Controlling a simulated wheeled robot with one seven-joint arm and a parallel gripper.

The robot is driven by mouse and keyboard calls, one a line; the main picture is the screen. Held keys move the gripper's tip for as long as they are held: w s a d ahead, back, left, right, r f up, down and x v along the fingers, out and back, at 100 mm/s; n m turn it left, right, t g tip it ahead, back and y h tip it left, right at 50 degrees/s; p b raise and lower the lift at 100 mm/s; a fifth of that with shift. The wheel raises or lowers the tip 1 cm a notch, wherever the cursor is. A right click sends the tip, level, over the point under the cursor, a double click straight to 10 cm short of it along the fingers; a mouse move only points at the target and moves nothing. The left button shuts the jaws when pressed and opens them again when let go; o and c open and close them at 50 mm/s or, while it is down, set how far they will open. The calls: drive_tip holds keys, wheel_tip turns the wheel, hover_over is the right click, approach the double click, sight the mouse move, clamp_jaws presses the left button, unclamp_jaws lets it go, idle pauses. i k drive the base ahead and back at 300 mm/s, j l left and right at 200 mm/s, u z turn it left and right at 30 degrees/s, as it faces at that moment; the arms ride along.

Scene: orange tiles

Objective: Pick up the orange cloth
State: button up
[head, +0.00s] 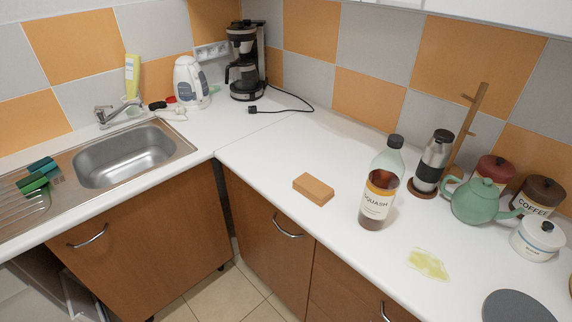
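The orange cloth (313,189) looks like a folded, flat, brick-shaped block. It lies on the white counter near its front edge, left of the squash bottle. Nothing covers it. My gripper is not in view.
The squash bottle (380,184) stands close to the cloth's right. A yellow-green stain (429,264) lies nearer on the counter (275,160). A steel flask (433,161), green teapot (477,201) and canisters stand farther right. The sink (124,157) is left.

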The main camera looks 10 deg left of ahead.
sight(315, 189)
drive_tip(key=i+j, duration=0.2)
drive_tip(key=j, duration=0.2)
drive_tip(key=i+j, duration=0.25)
drive_tip(key=j, duration=0.15)
drive_tip(key=i+j, duration=0.2)
drive_tip(key=j, duration=0.2)
drive_tip(key=i+j, duration=0.25)
drive_tip(key=j, duration=0.15)
drive_tip(key=i+j, duration=0.2)
drive_tip(key=j, duration=0.2)
drive_tip(key=i+j, duration=0.2)
drive_tip(key=j, duration=0.2)
drive_tip(key=i+j, duration=0.25)
drive_tip(key=j, duration=0.15)
drive_tip(key=i+j, duration=0.2)
drive_tip(key=j, duration=0.2)
